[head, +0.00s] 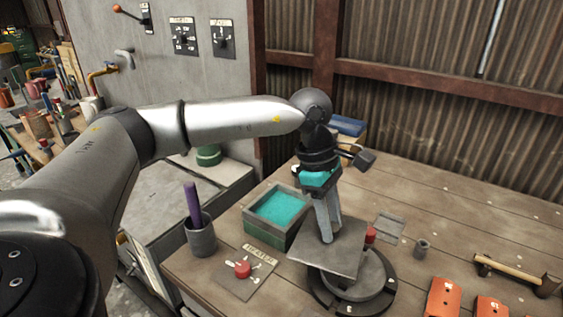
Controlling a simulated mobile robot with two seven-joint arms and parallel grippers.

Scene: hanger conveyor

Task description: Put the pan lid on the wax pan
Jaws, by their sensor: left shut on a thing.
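The wax pan (252,225) is a square grey-green box with teal wax inside, standing open on the wooden table left of my left gripper. My left gripper (327,236) points down and is shut on the pan lid (325,258), a flat grey square plate. The plate is to the right of and nearer than the pan, over part of a round dark stand (372,290). I cannot tell whether it touches the stand. The gripped part of the lid is hidden between the fingers. My right gripper is out of view.
A grey cup (202,240) with a purple stick stands left of the pan. A panel with a red button (243,269) lies in front of the pan. A hammer (515,272), orange tags (443,298) and a small grey tray (389,228) lie to the right. The back right tabletop is clear.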

